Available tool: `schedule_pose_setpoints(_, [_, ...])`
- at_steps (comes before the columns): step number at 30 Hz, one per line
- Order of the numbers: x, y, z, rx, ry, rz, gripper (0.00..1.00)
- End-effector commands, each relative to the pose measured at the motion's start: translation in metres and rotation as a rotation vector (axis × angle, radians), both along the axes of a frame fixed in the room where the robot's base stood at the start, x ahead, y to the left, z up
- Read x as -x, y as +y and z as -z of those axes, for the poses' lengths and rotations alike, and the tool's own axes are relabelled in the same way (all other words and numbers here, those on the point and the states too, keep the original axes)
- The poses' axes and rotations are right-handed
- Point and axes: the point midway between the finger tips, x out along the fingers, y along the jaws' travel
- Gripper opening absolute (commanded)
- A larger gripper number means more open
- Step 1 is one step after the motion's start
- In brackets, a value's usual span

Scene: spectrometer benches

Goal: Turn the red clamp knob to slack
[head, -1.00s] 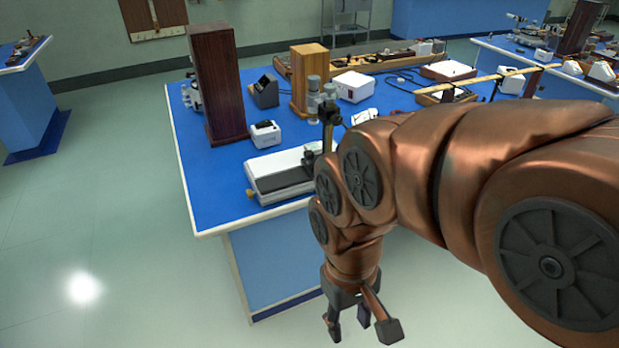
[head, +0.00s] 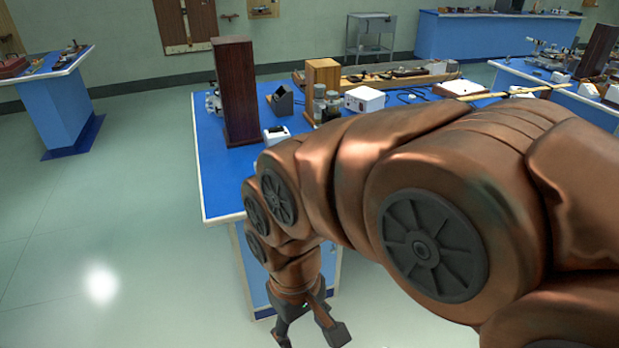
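I cannot make out a red clamp knob in the head view. My gripper (head: 311,338) hangs low in front of the blue bench (head: 212,190), pointing down, with its fingers spread apart and nothing between them. It is below the bench top and away from everything on it. My arm covers the front and middle of the bench top, so whatever stands there is hidden.
On the bench stand a tall dark wooden box (head: 238,95), a lighter wooden box (head: 322,85), a small white device (head: 277,134) and a white box (head: 365,99). Another bench (head: 55,100) stands at the far left. The floor (head: 110,210) on the left is clear.

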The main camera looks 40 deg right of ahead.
Motion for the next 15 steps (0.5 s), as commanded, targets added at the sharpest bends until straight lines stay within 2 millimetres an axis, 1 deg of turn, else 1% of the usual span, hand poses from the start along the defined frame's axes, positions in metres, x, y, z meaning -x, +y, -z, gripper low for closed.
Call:
schedule_pose_setpoints(1, [-0.013,-0.009,0.011,0.014,-0.029,0.019,0.69])
schedule_pose_setpoints(2, [-0.023,-0.014,0.015,0.023,-0.052,0.031,0.69])
schedule_pose_setpoints(3, [-0.039,-0.025,0.022,0.039,-0.093,0.049,0.69])
schedule_pose_setpoints(5, [-0.064,-0.043,0.033,0.066,-0.158,0.075,0.69])
schedule_pose_setpoints(6, [-0.081,-0.056,0.041,0.085,-0.203,0.092,0.69])
schedule_pose_setpoints(8, [-0.108,-0.077,0.050,0.113,-0.277,0.114,0.69])
schedule_pose_setpoints(9, [-0.124,-0.091,0.056,0.131,-0.322,0.127,0.69])
schedule_pose_setpoints(11, [-0.148,-0.112,0.064,0.156,-0.393,0.142,0.69])
schedule_pose_setpoints(12, [-0.162,-0.126,0.068,0.173,-0.439,0.150,0.69])
schedule_pose_setpoints(14, [-0.183,-0.148,0.075,0.196,-0.509,0.163,0.69])
schedule_pose_setpoints(15, [-0.196,-0.162,0.080,0.210,-0.552,0.168,0.69])
